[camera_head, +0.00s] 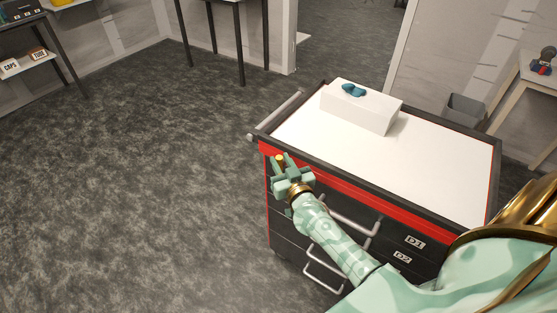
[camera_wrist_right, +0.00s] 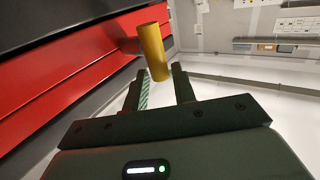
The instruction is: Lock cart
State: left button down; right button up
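The cart (camera_head: 484,216) has a white top, a dark rim, a red band and dark drawers labelled D1 and D2. A small yellow cylinder (camera_head: 280,157) shows at the cart's front left corner, by the red band; it is larger in the right wrist view (camera_wrist_right: 153,50). My right gripper (camera_head: 281,165) is at that corner. In the right wrist view its fingers (camera_wrist_right: 161,76) are apart, and the cylinder's near end is at the gap between the fingertips. I see no clear contact with it. My left gripper is not in view.
A white box (camera_head: 365,110) with a blue item (camera_head: 353,90) on it stands on the cart top. A push handle (camera_head: 277,113) is at the cart's left end. Open carpet (camera_head: 130,180) lies to the left. A grey bin (camera_head: 466,109) stands behind.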

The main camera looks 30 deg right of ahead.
jog(key=shift+w+d, duration=0.2)
jog(key=shift+w, duration=0.85)
grip_shut()
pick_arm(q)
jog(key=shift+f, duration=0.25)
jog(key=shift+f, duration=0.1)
